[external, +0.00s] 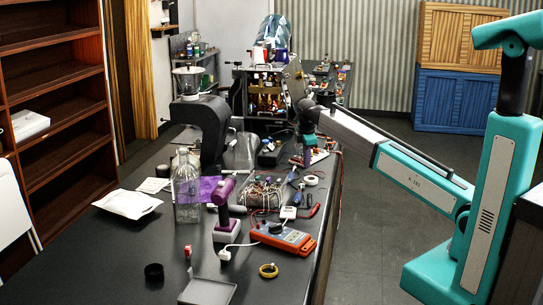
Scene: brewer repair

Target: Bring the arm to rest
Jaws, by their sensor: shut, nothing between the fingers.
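My arm reaches in from the right, over the black workbench (105,262). Its wrist hangs above the far right part of the bench. My gripper (307,160) points down there, small in the picture. It is shut with nothing held. The cluttered bench top lies close behind and below it, and I cannot tell the exact gap.
A black brewer (203,125) stands at the back left of the bench. A glass bottle (186,190), a purple tool (222,190), a wire bundle (262,192) and an orange multimeter (283,237) crowd the middle. The floor (380,225) to the right is clear.

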